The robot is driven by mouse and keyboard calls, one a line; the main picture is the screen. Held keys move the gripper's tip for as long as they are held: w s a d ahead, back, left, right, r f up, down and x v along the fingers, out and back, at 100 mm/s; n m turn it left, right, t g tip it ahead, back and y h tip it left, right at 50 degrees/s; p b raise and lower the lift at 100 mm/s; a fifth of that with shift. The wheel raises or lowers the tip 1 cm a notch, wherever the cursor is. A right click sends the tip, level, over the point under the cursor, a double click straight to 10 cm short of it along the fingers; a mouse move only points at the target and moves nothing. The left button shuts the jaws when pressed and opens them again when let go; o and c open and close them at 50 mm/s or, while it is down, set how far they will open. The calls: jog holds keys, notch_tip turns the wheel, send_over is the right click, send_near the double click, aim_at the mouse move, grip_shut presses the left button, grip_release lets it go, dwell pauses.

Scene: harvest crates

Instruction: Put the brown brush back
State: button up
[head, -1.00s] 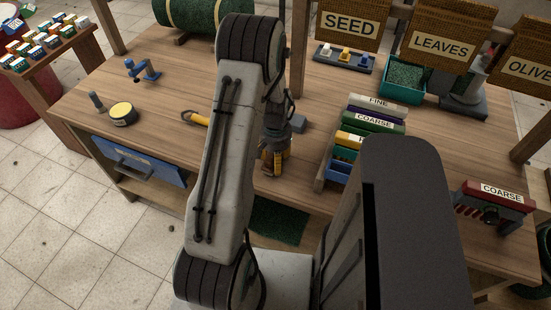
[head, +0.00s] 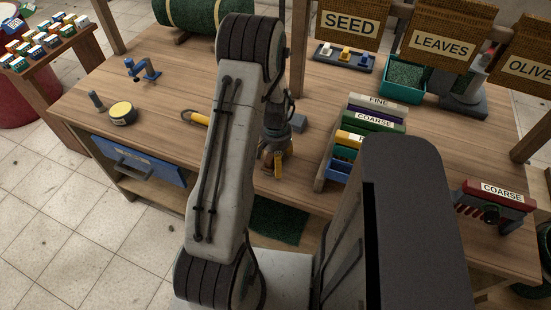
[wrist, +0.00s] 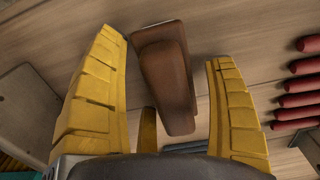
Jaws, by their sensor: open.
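The brown brush (wrist: 165,75) lies on the wooden bench top in the wrist view, between and beyond my yellow fingertips, with no finger visibly closed on it. I cannot make it out in the head view, where my arm covers part of the bench. My gripper (wrist: 166,55) is open and empty, with a finger on each side of the brush in the picture. In the head view my gripper (head: 273,168) is low over the bench near its front edge, partly hidden by my arm.
A rack (head: 327,165) of labelled sieves stands right of my gripper. A red COARSE sieve (head: 492,192) is at the front right. A yellow-handled tool (head: 196,117), a round yellow-topped tin (head: 122,113) and a blue clamp (head: 141,69) lie left. Red bars (wrist: 298,101) show in the wrist view.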

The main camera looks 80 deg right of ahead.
jog(key=shift+d+r, duration=0.1)
jog(key=shift+r, duration=0.3)
jog(key=shift+s+a+r+b, duration=0.15)
jog(key=shift+r+b, duration=0.1)
jog(key=shift+r, duration=1.4)
jog(key=shift+w+a+r+b, duration=0.1)
jog(key=shift+r+b, duration=0.1)
jog(key=shift+r, duration=1.4)
jog(key=w+a+r+n+t+h, duration=0.1)
jog(key=w+a+r+n, duration=0.5)
jog(key=w, duration=0.6)
jog(key=w+a+r+n, duration=0.3)
jog(key=w+a+r, duration=0.4)
jog(key=w+a, duration=0.3)
jog(key=a+r+n+t, duration=0.1)
jog(key=a+r+n, duration=0.1)
jog(key=a+n, duration=0.4)
jog(key=a+r+n+t+y, duration=0.1)
jog(key=a+n, duration=0.4)
jog(key=a, duration=1.2)
jog(key=shift+a+r+n+t, duration=0.15)
jog(key=shift+r+n+t, duration=0.25)
jog(key=shift+r, duration=0.35)
